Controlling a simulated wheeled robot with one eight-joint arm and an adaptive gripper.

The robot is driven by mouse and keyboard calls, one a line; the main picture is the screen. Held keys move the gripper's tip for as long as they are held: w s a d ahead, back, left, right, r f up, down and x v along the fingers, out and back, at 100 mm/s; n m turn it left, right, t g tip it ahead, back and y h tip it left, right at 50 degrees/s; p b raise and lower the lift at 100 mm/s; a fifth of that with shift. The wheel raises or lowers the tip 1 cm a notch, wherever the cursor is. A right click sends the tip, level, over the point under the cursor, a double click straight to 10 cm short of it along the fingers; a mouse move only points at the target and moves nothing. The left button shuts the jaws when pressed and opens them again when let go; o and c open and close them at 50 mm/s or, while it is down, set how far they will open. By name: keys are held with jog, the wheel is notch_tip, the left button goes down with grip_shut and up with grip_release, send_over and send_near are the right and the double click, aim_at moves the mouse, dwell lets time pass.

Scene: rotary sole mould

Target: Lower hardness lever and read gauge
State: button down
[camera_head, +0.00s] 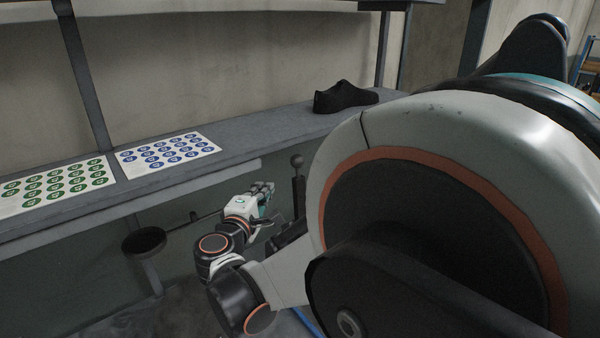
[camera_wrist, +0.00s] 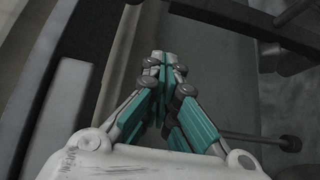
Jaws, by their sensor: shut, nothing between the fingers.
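A dark upright lever with a ball knob (camera_head: 297,162) stands just right of my gripper (camera_head: 265,188) in the head view; it looks like the hardness lever, but I cannot be sure. My gripper is shut and empty, just left of this lever and below the bench top. I cannot tell whether it touches the lever. In the wrist view my gripper (camera_wrist: 161,62) has its teal-sided fingers together. A thin rod with a dark knob (camera_wrist: 290,143) shows at the lower right there. No gauge face can be made out in either view; my own arm hides much of the right side.
A grey bench (camera_head: 265,130) runs along the wall. On it lie a sheet of green round stickers (camera_head: 60,187), a sheet of blue ones (camera_head: 168,151) and a black shoe (camera_head: 345,97). A round black disc (camera_head: 143,240) sits below the bench, left of my gripper.

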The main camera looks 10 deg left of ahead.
jog(key=w, duration=0.8)
jog(key=s+d, duration=0.2)
jog(key=d, duration=0.1)
jog(key=shift+s+d+f+b, duration=0.1)
jog(key=shift+s+d+b, duration=0.15)
jog(key=shift+b, duration=0.15)
jog(key=shift+s, duration=0.1)
